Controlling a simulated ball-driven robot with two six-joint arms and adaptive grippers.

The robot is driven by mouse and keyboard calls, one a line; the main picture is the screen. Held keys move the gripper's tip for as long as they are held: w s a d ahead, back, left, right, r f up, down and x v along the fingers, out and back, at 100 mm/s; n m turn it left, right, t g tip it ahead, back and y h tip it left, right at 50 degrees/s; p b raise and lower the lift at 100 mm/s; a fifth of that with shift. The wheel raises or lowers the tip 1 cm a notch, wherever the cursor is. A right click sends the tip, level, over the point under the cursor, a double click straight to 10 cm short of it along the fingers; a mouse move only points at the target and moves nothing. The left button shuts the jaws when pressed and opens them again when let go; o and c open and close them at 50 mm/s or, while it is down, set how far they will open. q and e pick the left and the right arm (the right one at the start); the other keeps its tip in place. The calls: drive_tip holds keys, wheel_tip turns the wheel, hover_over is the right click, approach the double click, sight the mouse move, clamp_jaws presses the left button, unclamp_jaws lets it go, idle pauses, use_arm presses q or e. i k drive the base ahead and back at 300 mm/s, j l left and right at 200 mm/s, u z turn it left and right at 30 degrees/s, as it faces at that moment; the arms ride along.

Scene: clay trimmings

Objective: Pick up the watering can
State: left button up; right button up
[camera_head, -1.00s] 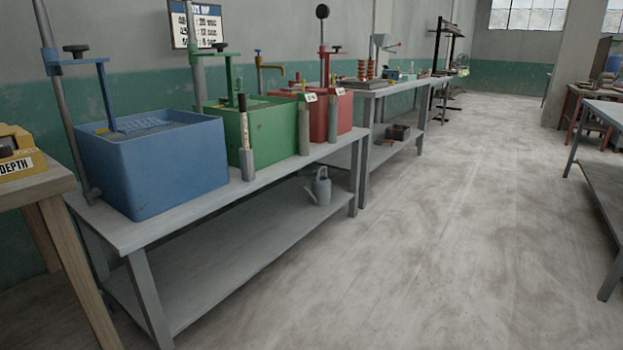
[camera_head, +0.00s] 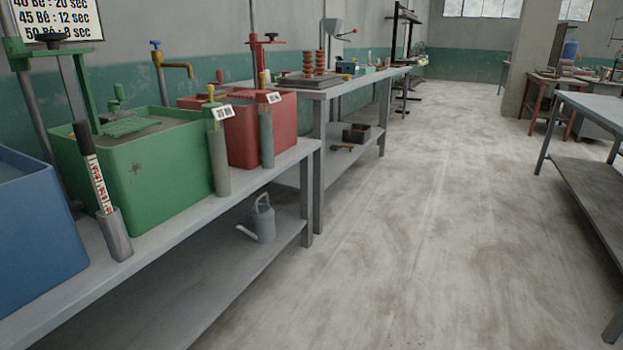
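The grey watering can (camera_head: 264,224) stands upright on the lower shelf (camera_head: 225,268) of the long grey bench at the left, near the shelf's far end. Its spout points left and its loop handle is on top. It is beside the bench's far leg. Neither of my grippers is in view.
Blue (camera_head: 38,220), green (camera_head: 150,165) and red (camera_head: 245,125) tubs stand on the bench top (camera_head: 185,220) above the can. A second bench (camera_head: 345,90) with a lower shelf stands beyond. Another table (camera_head: 592,160) is at the right. The floor (camera_head: 420,210) between is clear.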

sight(262, 217)
drive_tip(key=i+l+u, duration=0.1)
drive_tip(key=i+u, duration=0.2)
drive_tip(key=i, duration=0.25)
drive_tip(key=i+l+u, duration=0.25)
drive_tip(key=i, duration=0.3)
